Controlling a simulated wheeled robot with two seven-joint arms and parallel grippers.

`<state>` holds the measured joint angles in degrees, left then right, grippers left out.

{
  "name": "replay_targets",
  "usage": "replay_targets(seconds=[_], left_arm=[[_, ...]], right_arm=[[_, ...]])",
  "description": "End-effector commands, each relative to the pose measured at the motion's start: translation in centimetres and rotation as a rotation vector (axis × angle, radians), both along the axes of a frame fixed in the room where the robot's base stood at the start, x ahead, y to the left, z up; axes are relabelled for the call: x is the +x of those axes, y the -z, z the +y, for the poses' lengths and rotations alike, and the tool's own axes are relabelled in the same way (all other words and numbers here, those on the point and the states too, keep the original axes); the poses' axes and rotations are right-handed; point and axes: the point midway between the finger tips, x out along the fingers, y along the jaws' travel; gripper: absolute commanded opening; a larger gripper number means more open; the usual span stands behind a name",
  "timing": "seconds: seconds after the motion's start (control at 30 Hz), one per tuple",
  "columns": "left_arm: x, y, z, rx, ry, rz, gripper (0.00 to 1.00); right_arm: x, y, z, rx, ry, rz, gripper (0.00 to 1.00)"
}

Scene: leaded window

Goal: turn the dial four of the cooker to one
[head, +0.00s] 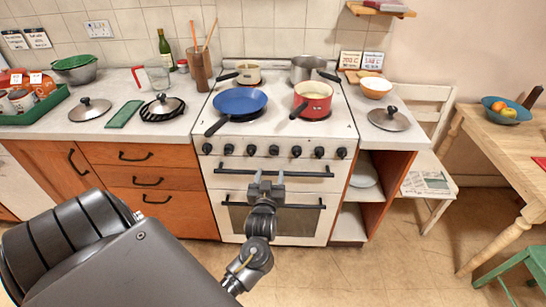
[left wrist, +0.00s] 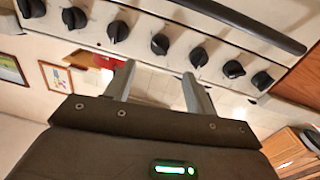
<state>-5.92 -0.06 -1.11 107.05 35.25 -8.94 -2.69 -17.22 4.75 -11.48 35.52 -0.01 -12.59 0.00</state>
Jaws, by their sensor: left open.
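The white cooker (head: 220,180) stands in the middle of the head view, with a row of several black dials on its front panel. The fourth dial (head: 273,150) is the middle one of the row; in the left wrist view the middle dial (left wrist: 160,44) shows beyond the fingertips. My left gripper (head: 268,175) is open and empty, in front of the upper oven handle and just below the fourth dial in the picture. In the left wrist view its two fingers (left wrist: 158,75) are apart, with nothing between them. I cannot read any dial marks. My right gripper is not in view.
The upper oven handle (head: 310,174) runs below the dials. A blue frying pan (head: 240,101), a red pot (head: 313,98) and other pans stand on the hob. Drawers (head: 140,180) are to the left, a wooden table (head: 490,130) to the right.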

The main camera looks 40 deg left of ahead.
Motion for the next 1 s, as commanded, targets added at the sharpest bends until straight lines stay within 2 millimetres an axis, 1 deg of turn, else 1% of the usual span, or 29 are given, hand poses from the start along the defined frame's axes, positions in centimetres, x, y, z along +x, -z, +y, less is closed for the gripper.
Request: replay_targets(seconds=[0.3,0.5,0.7,0.93,0.97,1.0], left_arm=[[5.0,-0.2,3.3,0.004,0.000,0.001,0.55],[7.2,-0.1,4.8,0.002,0.001,0.002,0.55],[8.0,0.0,5.3,0.001,0.001,0.002,0.55],[8.0,0.0,5.3,0.000,0.001,0.001,0.55],[8.0,0.0,5.3,0.000,0.001,0.001,0.52],[8.0,0.0,5.3,0.001,0.001,0.003,0.47]], right_arm=[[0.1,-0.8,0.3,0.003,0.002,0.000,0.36],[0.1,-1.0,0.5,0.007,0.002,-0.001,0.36],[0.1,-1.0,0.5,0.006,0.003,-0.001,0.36],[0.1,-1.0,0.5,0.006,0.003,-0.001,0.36],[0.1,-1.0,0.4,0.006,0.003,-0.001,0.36],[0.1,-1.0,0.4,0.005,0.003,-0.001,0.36]])
